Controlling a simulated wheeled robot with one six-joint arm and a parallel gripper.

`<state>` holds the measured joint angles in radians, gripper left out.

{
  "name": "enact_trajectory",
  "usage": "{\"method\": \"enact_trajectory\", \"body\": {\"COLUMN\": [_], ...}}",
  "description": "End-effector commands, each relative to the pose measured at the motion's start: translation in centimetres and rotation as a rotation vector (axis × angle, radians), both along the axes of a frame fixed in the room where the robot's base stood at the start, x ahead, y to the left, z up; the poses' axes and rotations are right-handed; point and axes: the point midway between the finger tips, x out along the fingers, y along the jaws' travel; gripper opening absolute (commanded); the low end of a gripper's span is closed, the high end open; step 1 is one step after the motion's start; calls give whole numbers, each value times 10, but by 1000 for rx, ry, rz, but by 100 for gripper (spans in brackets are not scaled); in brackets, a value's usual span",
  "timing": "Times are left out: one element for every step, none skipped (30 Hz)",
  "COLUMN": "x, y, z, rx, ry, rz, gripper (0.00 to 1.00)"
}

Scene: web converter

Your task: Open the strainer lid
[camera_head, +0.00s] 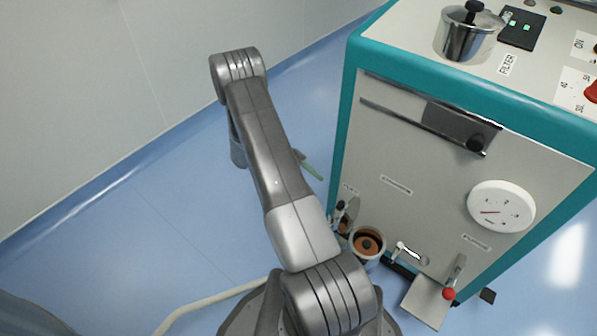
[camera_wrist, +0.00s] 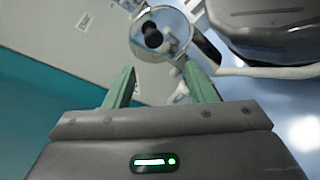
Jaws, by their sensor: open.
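A round metal vessel with a dark central knob, which looks like the strainer lid (camera_head: 361,236), sits low at the front left of the machine. Its lid looks brown in the head view and shiny grey in the wrist view (camera_wrist: 172,26), where the black knob (camera_wrist: 152,36) stands up from it. The lid looks closed. My gripper (camera_wrist: 158,76) is open and empty, its two green fingers pointing toward the vessel, which lies beyond the tips. In the head view my arm hides most of the gripper; a green finger (camera_head: 312,171) shows left of the machine.
The grey and teal machine (camera_head: 420,150) carries a lidded metal pot (camera_head: 462,45) beside a FILTER label. Its front has a white gauge (camera_head: 501,206), a red-tipped lever (camera_head: 449,293) and a small handle (camera_head: 408,251) near the vessel. Blue floor at left is clear.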

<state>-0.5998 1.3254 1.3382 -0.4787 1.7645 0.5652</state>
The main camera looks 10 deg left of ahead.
Motion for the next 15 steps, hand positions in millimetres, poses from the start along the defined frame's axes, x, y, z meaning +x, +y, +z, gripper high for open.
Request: {"method": "enact_trajectory", "body": {"x": [5,7,10,12,14,15,17,18,19,20,20,21,21,21,21], "y": [9,14,20,23,26,30,32,34,37,38,39,40,41,41,41], "z": [4,5,6,7,7,8,9,9,10,10,10,10,11,11,11], "rx": [2,2,1,1,1,0,1,1,0,-1,0,0,0,0,0], "ry": [-1,-1,-1,-1,0,0,0,0,0,0,1,1,1,1,1], "rz": [2,2,1,1,1,0,-1,-1,0,-1,0,0,0,0,0], "gripper": [50,50,50,50,50,50,50,50,50,50,50,50,50,50,50]}}
